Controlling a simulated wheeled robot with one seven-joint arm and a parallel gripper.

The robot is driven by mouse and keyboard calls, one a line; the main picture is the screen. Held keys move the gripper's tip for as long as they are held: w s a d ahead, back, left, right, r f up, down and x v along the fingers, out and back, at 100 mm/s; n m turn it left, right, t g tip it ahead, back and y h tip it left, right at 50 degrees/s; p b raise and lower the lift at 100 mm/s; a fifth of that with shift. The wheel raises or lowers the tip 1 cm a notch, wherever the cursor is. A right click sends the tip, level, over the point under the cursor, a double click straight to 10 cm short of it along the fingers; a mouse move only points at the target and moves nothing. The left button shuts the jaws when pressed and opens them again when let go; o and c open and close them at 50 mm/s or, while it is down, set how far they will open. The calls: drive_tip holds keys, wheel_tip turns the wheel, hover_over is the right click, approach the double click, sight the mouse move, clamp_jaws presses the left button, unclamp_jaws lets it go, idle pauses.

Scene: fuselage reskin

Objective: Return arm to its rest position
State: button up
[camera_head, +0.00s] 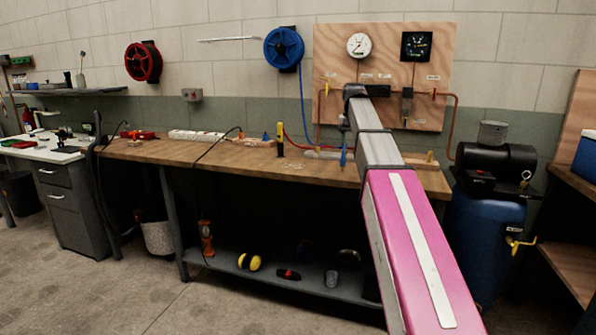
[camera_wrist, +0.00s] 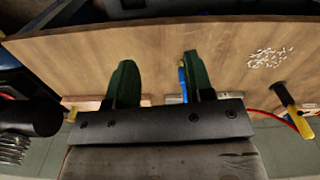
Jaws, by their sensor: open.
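My arm (camera_head: 383,150) reaches out over the wooden workbench (camera_head: 225,158) in the head view, with its dark end piece in front of the gauge board. My gripper (camera_wrist: 159,70) shows in the wrist view with two dark green fingers spread apart. Bare bench top (camera_wrist: 75,48) lies beyond and between the fingers, and nothing is held. A slim blue item (camera_wrist: 183,82) lies beside the right finger, partly hidden; I cannot tell whether they touch. In the head view my fingers are too small to make out.
A plywood board with gauges (camera_head: 333,70) and copper pipes stands behind the arm. A black and blue compressor (camera_head: 485,225) is at the right. A yellow-handled tool (camera_wrist: 284,95) and scattered small pale pieces (camera_wrist: 270,58) lie on the bench. A white power strip (camera_head: 196,136) lies further left.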

drive_tip(key=s+f+n, duration=0.1)
drive_tip(key=s+f, duration=0.5)
drive_tip(key=f, duration=0.6)
drive_tip(key=s+f, duration=0.5)
drive_tip(key=f, duration=0.7)
drive_tip(key=s+f+n, duration=0.1)
drive_tip(key=s+f, duration=0.5)
drive_tip(key=f, duration=0.7)
drive_tip(key=s+f, duration=0.9)
drive_tip(key=s, duration=0.1)
drive_tip(key=shift+s+a+f, duration=0.15)
drive_tip(key=shift+s+a, duration=0.05)
drive_tip(key=shift+a, duration=0.15)
